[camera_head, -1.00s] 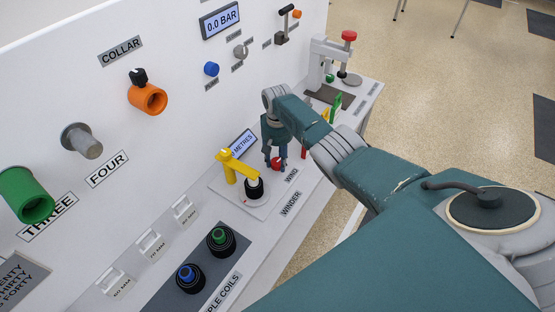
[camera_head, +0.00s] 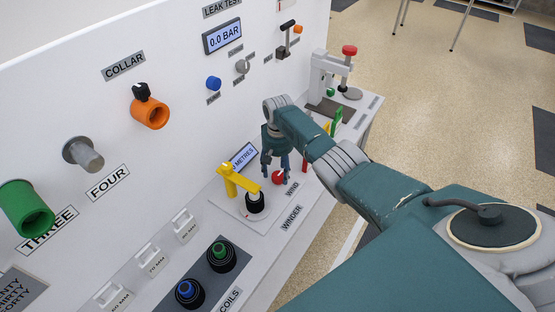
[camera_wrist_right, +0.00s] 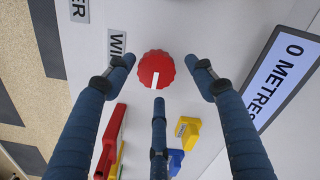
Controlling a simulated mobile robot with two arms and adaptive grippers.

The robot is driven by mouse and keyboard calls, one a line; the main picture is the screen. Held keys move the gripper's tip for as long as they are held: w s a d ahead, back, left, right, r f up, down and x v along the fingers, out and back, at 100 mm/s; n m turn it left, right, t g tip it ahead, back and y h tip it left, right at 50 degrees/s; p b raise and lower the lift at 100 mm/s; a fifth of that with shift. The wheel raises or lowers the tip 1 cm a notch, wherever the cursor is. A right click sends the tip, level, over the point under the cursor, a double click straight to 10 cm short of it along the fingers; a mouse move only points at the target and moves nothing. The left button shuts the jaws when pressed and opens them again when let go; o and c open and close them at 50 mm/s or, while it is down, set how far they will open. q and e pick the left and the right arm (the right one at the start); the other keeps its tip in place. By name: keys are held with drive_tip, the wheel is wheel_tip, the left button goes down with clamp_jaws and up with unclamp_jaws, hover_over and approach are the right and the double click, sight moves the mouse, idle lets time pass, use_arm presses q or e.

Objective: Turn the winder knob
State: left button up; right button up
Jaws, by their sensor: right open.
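The winder knob (camera_head: 278,177) is red and round, on the white bench by the WIND label. In the right wrist view the knob (camera_wrist_right: 156,70) has a scalloped rim and a white pointer line. My right gripper (camera_head: 275,171) points down over it. In the right wrist view my right gripper (camera_wrist_right: 165,85) is open, its fingers spread around the knob with gaps on both sides. Whether the fingertips are level with the knob is hard to tell. The display (camera_head: 243,157) reads 0 METRES in the wrist view. My left gripper is not in view.
The winder's yellow arm (camera_head: 238,180) and black spool (camera_head: 255,202) stand just left of the knob. Red, yellow and green pieces (camera_head: 336,122) stand behind my right gripper. Coils (camera_head: 222,255) sit at the front. Orange (camera_head: 150,113) and green fittings protrude from the panel.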

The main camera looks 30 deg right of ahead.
sight(277, 174)
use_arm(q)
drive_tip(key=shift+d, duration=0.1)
use_arm(e)
wheel_tip(277, 174, up, 11)
drive_tip(key=shift+w, duration=0.1)
idle(2.1)
